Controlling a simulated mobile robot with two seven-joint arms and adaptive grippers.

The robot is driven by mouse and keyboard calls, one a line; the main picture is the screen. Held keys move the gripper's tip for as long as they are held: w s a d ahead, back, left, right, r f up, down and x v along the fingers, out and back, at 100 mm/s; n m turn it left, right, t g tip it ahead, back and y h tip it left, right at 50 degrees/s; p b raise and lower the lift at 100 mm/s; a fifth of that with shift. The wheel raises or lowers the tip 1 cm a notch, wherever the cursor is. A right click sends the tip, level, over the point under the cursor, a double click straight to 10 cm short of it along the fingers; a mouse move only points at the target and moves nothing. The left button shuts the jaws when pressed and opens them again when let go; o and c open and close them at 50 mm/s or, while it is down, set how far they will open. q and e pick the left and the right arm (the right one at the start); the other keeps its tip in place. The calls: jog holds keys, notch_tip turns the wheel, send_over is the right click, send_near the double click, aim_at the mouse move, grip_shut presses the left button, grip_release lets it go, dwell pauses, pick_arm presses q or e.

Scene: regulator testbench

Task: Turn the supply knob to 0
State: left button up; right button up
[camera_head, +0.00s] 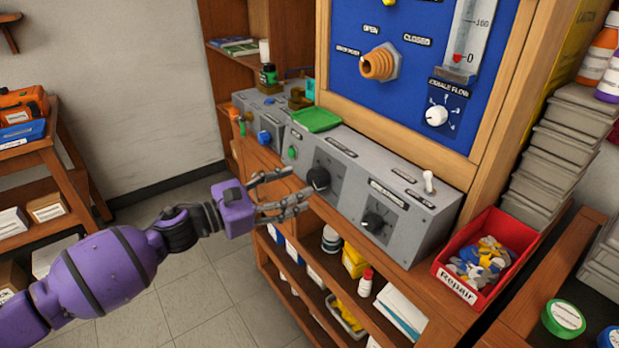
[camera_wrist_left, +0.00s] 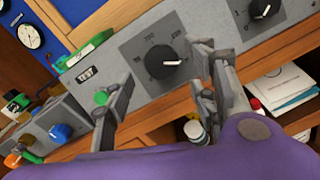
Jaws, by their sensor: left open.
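A black knob (camera_head: 318,178) sits on a dark dial plate on the front of the grey console (camera_head: 410,212). It also shows in the left wrist view (camera_wrist_left: 160,66), its white mark pointing right and numbers printed around it. A second black knob (camera_head: 374,222) sits further right; it shows in the left wrist view (camera_wrist_left: 262,9). I cannot read which is labelled supply. My left gripper (camera_head: 297,188) is open in front of the first knob. In the left wrist view, its fingers (camera_wrist_left: 160,82) stand on either side of that knob, with nothing held. My right gripper is not in view.
A green button (camera_head: 292,152) and a blue knob (camera_head: 264,136) are left of the dial. A toggle switch (camera_head: 429,181) stands on the console top. A red Repair bin (camera_head: 471,287) is at right. Shelves with bottles and papers lie below the console.

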aim_at(311, 179)
pick_arm(q)
jog(key=x, duration=0.4)
jog(key=shift+w+d, duration=0.1)
jog(key=shift+w, duration=0.05)
jog(key=shift+w+d, duration=0.3)
jog(key=shift+d, duration=0.1)
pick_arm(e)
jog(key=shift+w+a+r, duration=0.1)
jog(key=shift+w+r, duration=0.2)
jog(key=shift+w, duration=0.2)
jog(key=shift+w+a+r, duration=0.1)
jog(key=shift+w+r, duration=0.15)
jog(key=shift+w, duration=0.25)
pick_arm(q)
jog(key=c, duration=1.1)
jog(key=shift+o, duration=0.2)
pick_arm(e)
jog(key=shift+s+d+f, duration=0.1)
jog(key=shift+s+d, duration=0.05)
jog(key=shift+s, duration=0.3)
